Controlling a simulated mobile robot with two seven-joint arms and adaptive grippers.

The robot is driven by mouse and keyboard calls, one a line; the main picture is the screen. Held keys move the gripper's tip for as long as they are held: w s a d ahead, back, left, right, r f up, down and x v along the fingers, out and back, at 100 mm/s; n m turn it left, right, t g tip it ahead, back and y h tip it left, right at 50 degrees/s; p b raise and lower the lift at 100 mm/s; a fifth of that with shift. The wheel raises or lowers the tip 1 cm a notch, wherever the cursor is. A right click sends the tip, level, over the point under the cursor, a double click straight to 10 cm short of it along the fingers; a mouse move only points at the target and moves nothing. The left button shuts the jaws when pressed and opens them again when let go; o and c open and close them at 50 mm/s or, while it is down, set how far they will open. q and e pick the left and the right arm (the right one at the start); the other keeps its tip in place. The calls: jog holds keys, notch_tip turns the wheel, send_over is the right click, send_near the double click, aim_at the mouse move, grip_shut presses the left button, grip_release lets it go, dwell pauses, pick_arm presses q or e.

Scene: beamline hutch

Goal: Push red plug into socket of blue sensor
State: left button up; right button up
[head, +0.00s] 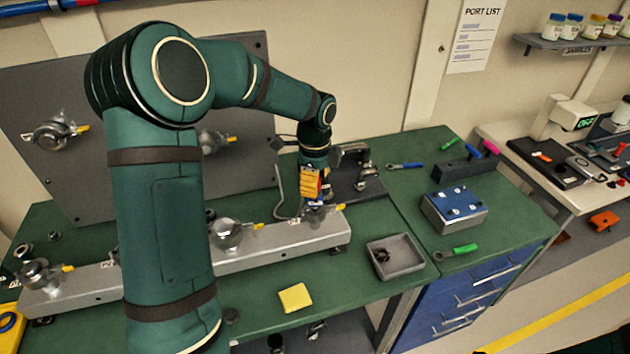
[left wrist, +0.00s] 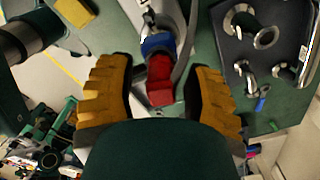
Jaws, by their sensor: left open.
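My left gripper (head: 312,185) is over the far right end of the grey rail, pointing down. In the left wrist view its two ribbed orange fingers (left wrist: 162,95) stand apart, one on each side of the red plug (left wrist: 160,80). Gaps show between the plug and both fingers. The red plug lines up with the blue sensor (left wrist: 157,43) and meets it in this view; I cannot tell how deep it sits. In the head view the fingers mostly hide plug and sensor. My right gripper is not in view.
The grey rail (head: 275,238) carries several metal fittings with yellow handles. A dark plate with metal pipe fittings (head: 350,185) stands close right of the gripper. A grey tray (head: 395,257), a yellow pad (head: 295,297) and a blue-topped box (head: 453,207) are on the green bench.

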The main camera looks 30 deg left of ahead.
pick_arm(q)
notch_tip(320, 180, up, 12)
dwell(0.5)
